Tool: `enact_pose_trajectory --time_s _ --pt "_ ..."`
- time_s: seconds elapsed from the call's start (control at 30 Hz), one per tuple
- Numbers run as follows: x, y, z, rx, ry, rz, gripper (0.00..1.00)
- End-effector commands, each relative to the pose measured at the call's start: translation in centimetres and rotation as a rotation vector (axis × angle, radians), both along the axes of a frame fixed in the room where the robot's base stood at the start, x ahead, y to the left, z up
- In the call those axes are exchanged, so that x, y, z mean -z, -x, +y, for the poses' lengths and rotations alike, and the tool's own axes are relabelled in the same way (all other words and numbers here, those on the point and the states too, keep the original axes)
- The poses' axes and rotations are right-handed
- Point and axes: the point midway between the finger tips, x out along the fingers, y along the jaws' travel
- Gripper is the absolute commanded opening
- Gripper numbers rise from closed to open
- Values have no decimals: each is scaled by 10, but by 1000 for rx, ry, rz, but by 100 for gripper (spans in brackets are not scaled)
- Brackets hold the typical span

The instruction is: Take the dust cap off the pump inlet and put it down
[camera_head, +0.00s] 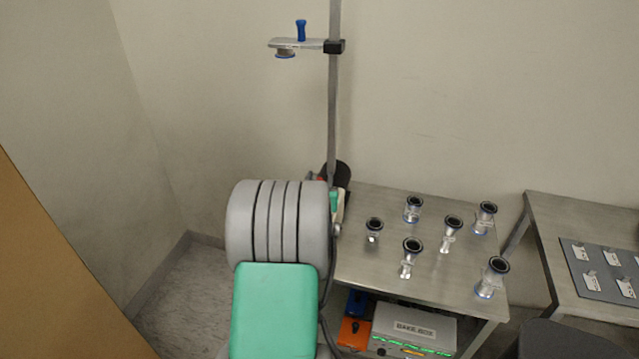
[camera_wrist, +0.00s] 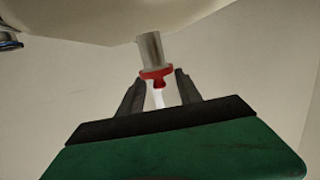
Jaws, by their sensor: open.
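In the wrist view a red dust cap (camera_wrist: 155,74) sits on the end of a short grey metal tube, which looks like the pump inlet (camera_wrist: 150,48). A narrow white piece (camera_wrist: 158,98) extends from the cap toward my gripper. My gripper (camera_wrist: 161,84) is open, its two dark fingers on either side of the white piece and just short of the red flange. I cannot tell whether either finger touches it. In the head view my arm hides most of this spot; only a small red patch (camera_head: 315,178) shows beside a dark round body (camera_head: 337,173).
A steel table (camera_head: 385,278) holds several metal flanged fittings (camera_head: 412,245). A box labelled BAKE BOX (camera_head: 414,326) stands on its lower shelf. A vertical post (camera_head: 333,110) with a side bracket (camera_head: 295,44) rises behind. A second table (camera_head: 575,215) stands at right.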

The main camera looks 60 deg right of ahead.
Motion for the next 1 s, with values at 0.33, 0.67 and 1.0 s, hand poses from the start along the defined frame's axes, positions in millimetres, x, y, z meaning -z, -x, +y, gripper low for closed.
enact_pose_trajectory --time_s 0.33,0.67,1.0 --pt "0 0 1 0 0 0 22" --pt "0 0 1 0 0 0 0" --pt "0 0 1 0 0 0 0"
